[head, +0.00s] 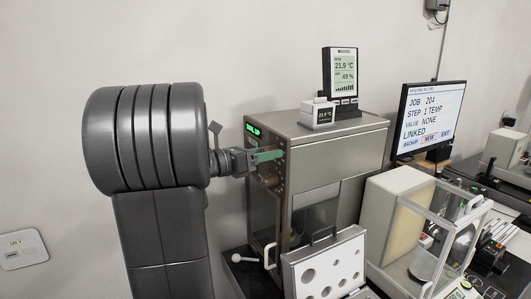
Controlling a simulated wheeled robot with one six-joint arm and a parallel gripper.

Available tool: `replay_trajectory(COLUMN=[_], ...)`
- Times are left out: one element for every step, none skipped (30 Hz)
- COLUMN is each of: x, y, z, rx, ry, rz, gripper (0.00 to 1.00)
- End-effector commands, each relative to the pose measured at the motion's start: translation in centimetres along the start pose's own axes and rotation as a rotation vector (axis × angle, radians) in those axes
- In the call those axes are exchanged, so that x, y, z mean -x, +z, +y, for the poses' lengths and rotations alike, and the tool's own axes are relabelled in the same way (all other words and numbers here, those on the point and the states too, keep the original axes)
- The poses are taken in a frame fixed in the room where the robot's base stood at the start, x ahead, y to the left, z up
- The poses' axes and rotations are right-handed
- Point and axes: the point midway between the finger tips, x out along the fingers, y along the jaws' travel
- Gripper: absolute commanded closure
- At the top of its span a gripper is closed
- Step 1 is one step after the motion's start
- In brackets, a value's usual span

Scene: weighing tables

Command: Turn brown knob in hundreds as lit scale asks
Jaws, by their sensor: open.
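The lit scale (318,150) is a tall grey cabinet with a glass-like front in the middle of the head view. Its small display (254,131) glows green at the upper left of its narrow dark side, with text that seems to read "DIAL UP". My gripper (268,156) has green fingers and is open, close against that dark side, just below the display.
A monitor (430,118) shows job text on the right. A weather display (340,74) and a small white box (317,115) stand on the cabinet. A white panel with holes (325,266) stands in front. A glass-sided balance (400,190) is at right.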

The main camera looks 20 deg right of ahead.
Motion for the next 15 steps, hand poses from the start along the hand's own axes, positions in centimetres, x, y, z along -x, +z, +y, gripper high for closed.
replay_trajectory(x=[-0.02,-0.01,0.00,0.00,0.01,0.01,0.01,0.02,0.02,0.02,0.03,0.03,0.03,0.03,0.03], y=[-0.01,-0.01,-0.01,-0.01,-0.01,-0.01,-0.01,-0.01,-0.01,-0.01,-0.01,-0.01,-0.01,-0.01,-0.02], z=[0.01,0.01,0.01,0.01,0.01,0.01,0.01,0.01,0.01,0.01,0.01,0.01,0.01,0.01,0.01], rx=[0.000,0.000,0.000,0.000,0.000,0.000,0.000,0.000,0.000,0.000,0.000,0.000,0.000,0.000,0.000], ry=[0.000,0.000,0.000,0.000,0.000,0.000,0.000,0.000,0.000,0.000,0.000,0.000,0.000,0.000,0.000], rz=[0.000,0.000,0.000,0.000,0.000,0.000,0.000,0.000,0.000,0.000,0.000,0.000,0.000,0.000,0.000], gripper=[0.48,0.48,0.48,0.48,0.48,0.52,0.58,0.64,0.72,0.77,0.83,0.91,0.93,0.93,0.93])
